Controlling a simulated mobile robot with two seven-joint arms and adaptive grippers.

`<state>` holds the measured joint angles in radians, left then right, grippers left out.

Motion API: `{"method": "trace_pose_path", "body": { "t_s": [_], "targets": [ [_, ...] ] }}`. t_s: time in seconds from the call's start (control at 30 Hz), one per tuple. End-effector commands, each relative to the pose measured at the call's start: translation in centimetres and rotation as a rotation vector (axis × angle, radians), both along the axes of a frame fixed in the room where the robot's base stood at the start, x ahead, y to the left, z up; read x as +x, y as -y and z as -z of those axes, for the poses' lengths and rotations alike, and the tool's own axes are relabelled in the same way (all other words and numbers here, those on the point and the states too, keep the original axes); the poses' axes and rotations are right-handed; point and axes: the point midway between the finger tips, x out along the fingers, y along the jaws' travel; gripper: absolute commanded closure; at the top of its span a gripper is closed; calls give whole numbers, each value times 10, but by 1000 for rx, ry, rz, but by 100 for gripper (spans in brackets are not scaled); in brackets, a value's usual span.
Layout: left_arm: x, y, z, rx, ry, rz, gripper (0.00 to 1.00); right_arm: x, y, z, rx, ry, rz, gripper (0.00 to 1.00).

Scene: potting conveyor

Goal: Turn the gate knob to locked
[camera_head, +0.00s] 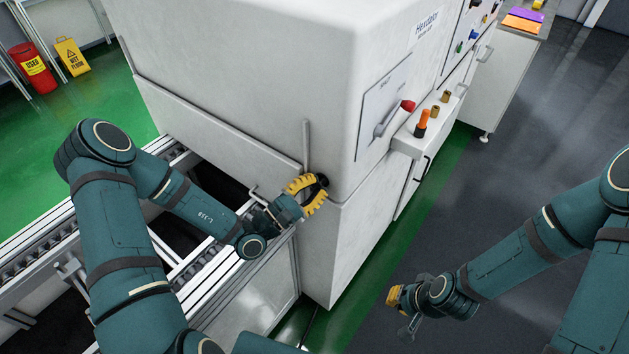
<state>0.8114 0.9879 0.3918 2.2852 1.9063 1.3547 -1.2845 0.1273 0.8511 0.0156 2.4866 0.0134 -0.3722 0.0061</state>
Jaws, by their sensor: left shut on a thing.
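My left gripper (316,191) is at the lower front corner of the large white machine (232,65), its yellow fingers shut. They close around a small dark part on the machine's face, which I take for the gate knob (323,180). The fingers hide most of the knob, so its marking and turned position cannot be read. My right gripper (396,299) hangs over the dark floor at the lower right, away from the machine. It is seen from the side and its opening cannot be made out.
A conveyor (36,240) with metal rails runs under my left arm. A panel with a red knob (408,106) and a ledge with an orange-topped item (423,118) are on the machine's right side. A red bin (33,68) and yellow floor sign (72,57) stand far left. The right floor is clear.

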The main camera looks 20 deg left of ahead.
Motion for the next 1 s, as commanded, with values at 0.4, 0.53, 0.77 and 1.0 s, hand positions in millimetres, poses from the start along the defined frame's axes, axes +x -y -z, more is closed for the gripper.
{"method": "trace_pose_path", "body": {
  "t_s": [0.4, 0.53, 0.77, 1.0],
  "targets": [
    [0, 2, -4, -372, -133, 1, 100, 4, 2, -38, 2, 10, 8, 100],
    [0, 2, -4, -475, -170, 1, 100, 4, 2, -49, 4, 11, 6, 100],
    [0, 2, -3, -621, -221, 1, 100, 3, 3, -65, 7, 12, 6, 100],
    [0, 2, -2, -710, -253, 1, 100, 3, 3, -73, 9, 11, 6, 100]
  ]
}}
